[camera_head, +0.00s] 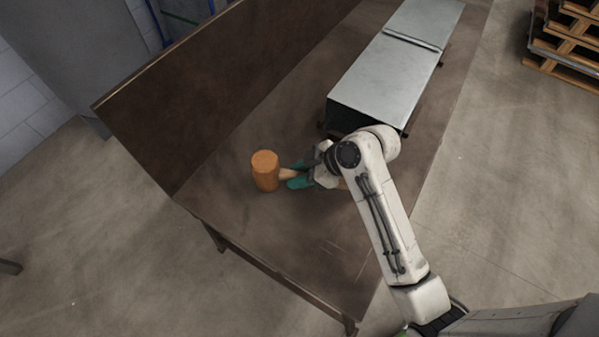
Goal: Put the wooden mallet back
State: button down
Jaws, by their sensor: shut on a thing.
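The wooden mallet (265,172) has an orange-brown cylindrical head and a lighter handle. It is at the near left part of the brown workbench (290,225). My gripper (294,175), with green fingertips, is shut on the mallet's handle just right of the head. The head points to the left, away from my gripper. Part of the handle is hidden behind my gripper and wrist. I cannot tell whether the mallet touches the bench top or is slightly above it.
A long grey sheet-metal duct (392,68) lies on the bench behind my arm. A tall brown back panel (190,95) runs along the bench's left side. The bench top in front of the mallet is clear. Wooden pallets (570,45) are stacked on the floor at the far right.

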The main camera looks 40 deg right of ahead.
jog(key=c, duration=0.8)
grip_release()
jog(key=v, duration=1.2)
